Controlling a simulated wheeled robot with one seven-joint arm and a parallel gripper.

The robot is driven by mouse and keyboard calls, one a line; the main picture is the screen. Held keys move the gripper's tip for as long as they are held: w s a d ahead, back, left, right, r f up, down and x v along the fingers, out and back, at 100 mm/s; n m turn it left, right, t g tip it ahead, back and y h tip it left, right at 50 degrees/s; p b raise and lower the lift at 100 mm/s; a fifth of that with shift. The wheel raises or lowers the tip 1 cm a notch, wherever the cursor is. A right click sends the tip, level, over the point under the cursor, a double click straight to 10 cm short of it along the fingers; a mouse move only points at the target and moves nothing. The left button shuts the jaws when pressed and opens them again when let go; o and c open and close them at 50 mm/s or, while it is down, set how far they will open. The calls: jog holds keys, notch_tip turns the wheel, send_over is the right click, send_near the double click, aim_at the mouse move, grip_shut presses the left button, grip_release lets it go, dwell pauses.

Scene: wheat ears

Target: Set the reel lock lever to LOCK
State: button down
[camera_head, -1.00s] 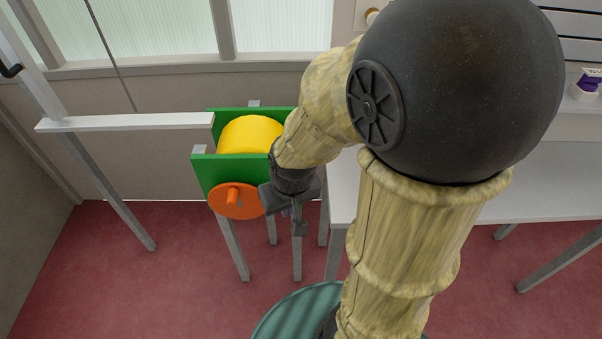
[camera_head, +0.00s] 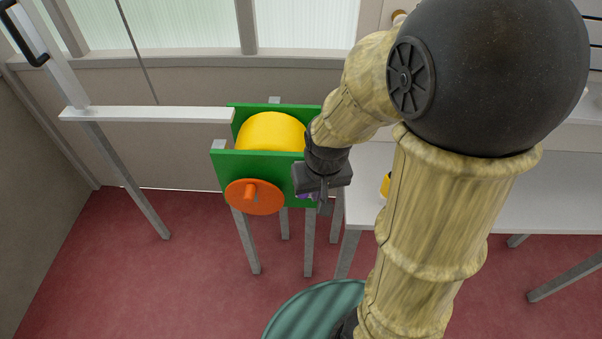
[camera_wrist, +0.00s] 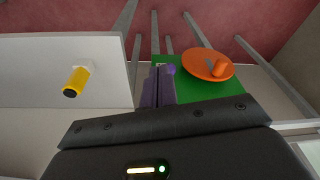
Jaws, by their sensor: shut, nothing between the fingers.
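The reel has a green frame (camera_head: 262,166), a yellow drum (camera_head: 272,132) and an orange crank disc (camera_head: 254,196) on its front. A purple part, probably the lock lever (camera_head: 306,196), shows at the right of the front panel, mostly hidden behind my gripper (camera_head: 324,207). In the wrist view, the purple knob (camera_wrist: 170,69) shows beside the fingertips of my gripper (camera_wrist: 158,72), over the green panel (camera_wrist: 208,92). My gripper is shut, with nothing held. I cannot tell whether the fingers touch the lever. The lever's setting and any LOCK mark are not readable.
A white table (camera_head: 480,190) stands right of the reel. A yellow cylinder with a black end (camera_wrist: 76,82) stands out near the table's edge. A white beam (camera_head: 150,115) runs left from the reel.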

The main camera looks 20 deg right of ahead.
jog(key=w+r+m+g+p, duration=0.2)
jog(key=w+p, duration=0.8)
jog(key=w, duration=0.6)
jog(key=shift+w+a+r+m+g+h, duration=0.2)
jog(key=shift+a+r+m+g+h, duration=0.15)
jog(key=shift+m+g, duration=0.2)
jog(key=shift+p, duration=0.3)
jog(key=s+f+p, duration=0.3)
jog(key=f+p, duration=0.2)
jog(key=f, duration=0.7)
jog(key=shift+s+d+f+p, duration=0.15)
jog(key=shift+s+f+p, duration=0.15)
jog(key=shift+f+p, duration=0.1)
jog(key=shift+w, duration=0.1)
